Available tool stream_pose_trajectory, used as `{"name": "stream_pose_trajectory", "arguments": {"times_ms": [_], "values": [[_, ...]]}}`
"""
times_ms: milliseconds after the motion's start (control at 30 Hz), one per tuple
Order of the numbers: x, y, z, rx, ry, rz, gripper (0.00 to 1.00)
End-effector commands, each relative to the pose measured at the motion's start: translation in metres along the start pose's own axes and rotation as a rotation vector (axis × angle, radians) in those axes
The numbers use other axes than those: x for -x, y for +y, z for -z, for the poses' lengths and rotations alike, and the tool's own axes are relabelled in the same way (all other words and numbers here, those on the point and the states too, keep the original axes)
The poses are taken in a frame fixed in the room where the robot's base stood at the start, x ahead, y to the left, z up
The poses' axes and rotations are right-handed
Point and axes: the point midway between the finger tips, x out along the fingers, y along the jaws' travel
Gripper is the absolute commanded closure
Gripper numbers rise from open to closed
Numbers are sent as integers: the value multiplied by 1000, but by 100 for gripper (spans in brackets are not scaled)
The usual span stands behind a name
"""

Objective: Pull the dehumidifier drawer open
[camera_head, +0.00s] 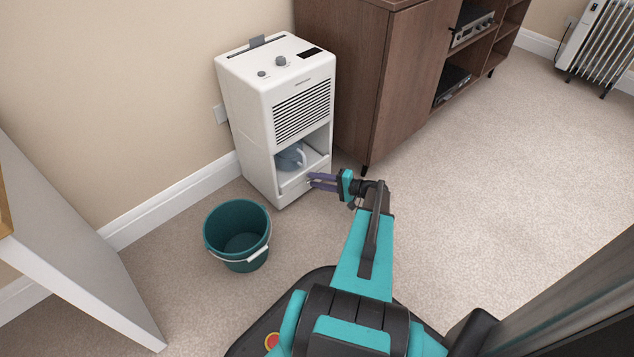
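The white dehumidifier (277,105) stands on the carpet against the wall, with a vent grille and knobs. Its lower front has an open bay with a drawer (297,184) at the bottom. A translucent bluish container with a handle (291,158) sits inside the bay. My gripper (312,181) is at the drawer's front, its purple fingers pointing left toward it. I cannot tell whether the fingers touch the drawer or hold its edge, nor how far apart they are.
A teal bucket (238,236) with a white handle stands on the carpet in front and left of the dehumidifier. A brown wooden cabinet (355,80) stands close on its right. A white panel (75,235) is at left. Open carpet (500,170) lies at right.

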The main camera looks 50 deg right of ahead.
Motion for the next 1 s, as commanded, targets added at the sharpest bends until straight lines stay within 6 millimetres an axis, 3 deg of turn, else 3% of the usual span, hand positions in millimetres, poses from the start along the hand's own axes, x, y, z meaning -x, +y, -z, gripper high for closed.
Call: {"name": "stream_pose_trajectory", "arguments": {"times_ms": [267, 433, 1000], "values": [[-1, 0, 0, 0, 0, 0, 72], [-1, 0, 0, 0, 0, 0, 100], [1, 1, -10, 1, -14, -1, 100]]}}
